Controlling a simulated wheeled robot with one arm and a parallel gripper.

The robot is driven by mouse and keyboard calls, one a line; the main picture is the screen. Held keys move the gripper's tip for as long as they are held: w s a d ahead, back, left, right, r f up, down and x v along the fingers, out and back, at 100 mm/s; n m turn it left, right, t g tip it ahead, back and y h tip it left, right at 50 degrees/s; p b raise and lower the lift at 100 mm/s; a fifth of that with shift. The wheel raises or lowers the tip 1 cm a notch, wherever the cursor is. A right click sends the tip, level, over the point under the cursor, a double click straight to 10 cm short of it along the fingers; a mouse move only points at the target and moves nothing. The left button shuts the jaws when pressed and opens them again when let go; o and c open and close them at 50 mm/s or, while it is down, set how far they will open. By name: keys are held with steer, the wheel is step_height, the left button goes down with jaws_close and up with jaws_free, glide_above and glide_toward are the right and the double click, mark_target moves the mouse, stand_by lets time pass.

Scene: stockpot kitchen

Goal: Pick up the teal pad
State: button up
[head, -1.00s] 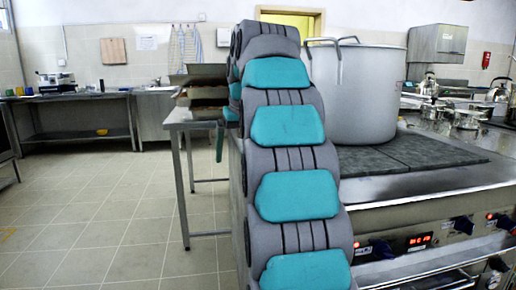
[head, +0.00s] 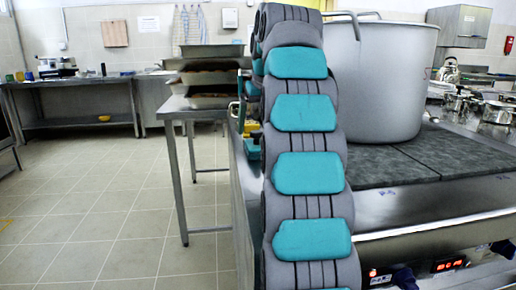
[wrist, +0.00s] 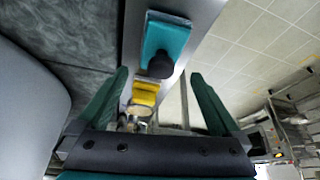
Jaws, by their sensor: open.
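In the wrist view a teal pad (wrist: 166,38) lies on a narrow steel edge, with a dark round knob (wrist: 161,65) over its near end. My gripper (wrist: 160,75) is open and empty. Its two dark green fingers stand wide apart, with the pad beyond and between their lines, not touching them. In the head view my own grey arm with teal plates hides most of the gripper. A small teal patch (head: 252,148) beside the arm may be the pad; I cannot tell for sure.
A yellow block (wrist: 145,93) lies beside the pad, with a small cup-like item (wrist: 135,117) close by. A large stockpot (head: 385,80) stands on the dark stove top (head: 440,152) right of my arm. Stacked trays (head: 208,78) sit on a table at left. The tiled floor at left is clear.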

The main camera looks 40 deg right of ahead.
mark_target(256, 140)
steer(key=shift+x, duration=3.05)
steer(key=shift+s+d, duration=0.1)
steer(key=shift+s, duration=0.1)
steer(key=c, duration=1.3)
steer(key=shift+r, duration=1.65)
steer(key=s+d, duration=0.3)
steer(key=s, duration=0.1)
steer(key=s+d+r, duration=0.1)
steer(key=s+d, duration=0.6)
steer(key=s, duration=0.1)
steer(key=shift+d+r, duration=0.3)
